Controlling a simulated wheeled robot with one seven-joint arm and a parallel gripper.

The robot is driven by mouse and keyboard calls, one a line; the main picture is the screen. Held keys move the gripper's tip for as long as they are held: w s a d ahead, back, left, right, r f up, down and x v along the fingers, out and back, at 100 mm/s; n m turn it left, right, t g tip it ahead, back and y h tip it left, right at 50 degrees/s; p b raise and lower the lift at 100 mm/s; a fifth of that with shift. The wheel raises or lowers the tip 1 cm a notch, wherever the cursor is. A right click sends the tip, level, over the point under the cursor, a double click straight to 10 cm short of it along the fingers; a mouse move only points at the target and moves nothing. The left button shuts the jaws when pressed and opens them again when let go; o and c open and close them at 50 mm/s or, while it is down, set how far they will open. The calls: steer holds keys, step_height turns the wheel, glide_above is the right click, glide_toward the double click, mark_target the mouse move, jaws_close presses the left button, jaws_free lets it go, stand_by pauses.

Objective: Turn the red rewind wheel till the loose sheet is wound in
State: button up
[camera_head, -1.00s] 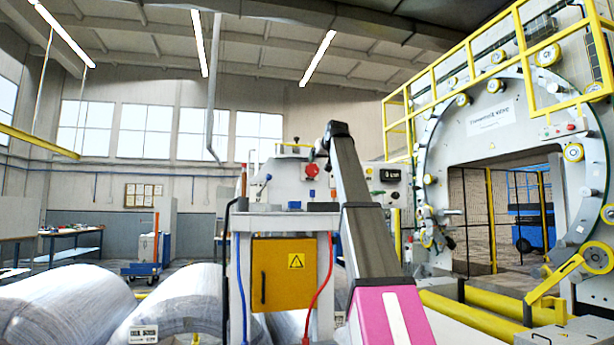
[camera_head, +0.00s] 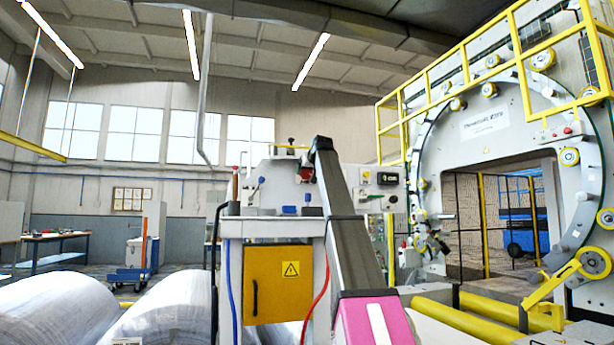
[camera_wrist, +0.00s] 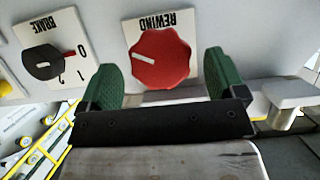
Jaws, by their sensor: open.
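The red rewind wheel (camera_wrist: 160,59) has a scalloped rim and a white mark, under a REWIND label in the wrist view. In the head view it (camera_head: 305,175) is a small red patch on the machine, partly hidden by my arm. My gripper (camera_wrist: 161,79) is open, with one green finger to the left of the wheel and one to the right. Gaps show between the fingers and the rim, and nothing is held. I cannot tell how far the fingertips are from the panel. I cannot make out the loose sheet in either view.
A black BRAKE knob (camera_wrist: 43,62) sits left of the wheel. A grey block (camera_wrist: 288,94) juts out at the right. A yellow cabinet door (camera_head: 278,283) is below the panel. Wrapped coils (camera_head: 55,308) lie at the left, and the big wrapping ring (camera_head: 420,170) stands at the right.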

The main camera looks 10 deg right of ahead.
mark_target(308, 172)
steer(key=x, duration=0.3)
steer(key=shift+w, duration=0.15)
steer(key=c, duration=0.9)
